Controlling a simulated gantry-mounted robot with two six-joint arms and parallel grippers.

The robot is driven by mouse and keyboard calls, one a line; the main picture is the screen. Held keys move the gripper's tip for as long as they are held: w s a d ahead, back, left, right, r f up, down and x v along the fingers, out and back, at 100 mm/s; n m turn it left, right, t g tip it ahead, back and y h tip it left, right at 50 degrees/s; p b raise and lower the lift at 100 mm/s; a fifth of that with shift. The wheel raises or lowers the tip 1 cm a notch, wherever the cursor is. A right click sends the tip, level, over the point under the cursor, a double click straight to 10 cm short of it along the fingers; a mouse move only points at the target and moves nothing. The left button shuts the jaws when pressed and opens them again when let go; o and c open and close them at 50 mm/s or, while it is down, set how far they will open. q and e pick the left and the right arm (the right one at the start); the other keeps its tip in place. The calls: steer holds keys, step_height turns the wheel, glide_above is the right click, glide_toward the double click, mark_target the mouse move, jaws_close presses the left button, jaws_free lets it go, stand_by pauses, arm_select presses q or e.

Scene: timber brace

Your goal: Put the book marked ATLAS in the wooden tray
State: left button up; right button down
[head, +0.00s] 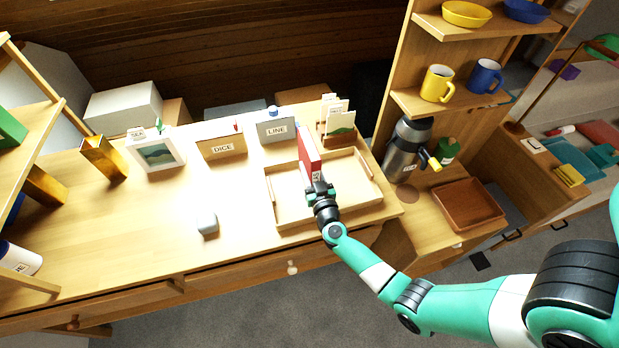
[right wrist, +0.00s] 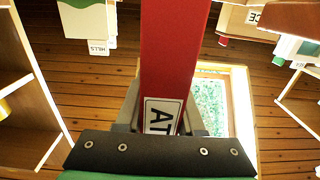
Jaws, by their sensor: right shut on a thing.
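The red book (head: 308,155) is upright over the light wooden tray (head: 352,211) in the head view. Its white label is partly covered by my gripper; in the right wrist view the red spine (right wrist: 176,50) shows the letters "AT". My right gripper (head: 320,188) is shut on the near end of the book, above the tray. I cannot tell whether the book's lower edge touches the tray floor. My left gripper is not in view.
Boxes marked DICE (head: 222,146) and LINE (head: 277,130), a picture frame (head: 156,151) and a card holder (head: 337,133) stand along the back. A grey object (head: 207,223) lies left of the tray. A brown tray (head: 468,206) sits at right. The desk's left middle is clear.

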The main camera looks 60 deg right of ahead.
step_height(320, 180, down, 3)
steer(key=shift+f+b, duration=0.1)
steer(key=shift+b, duration=0.7)
steer(key=shift+r, duration=0.25)
steer(key=shift+f, duration=0.2)
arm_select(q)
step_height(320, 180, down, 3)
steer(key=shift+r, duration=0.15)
arm_select(e)
steer(key=c, duration=0.5)
jaws_free()
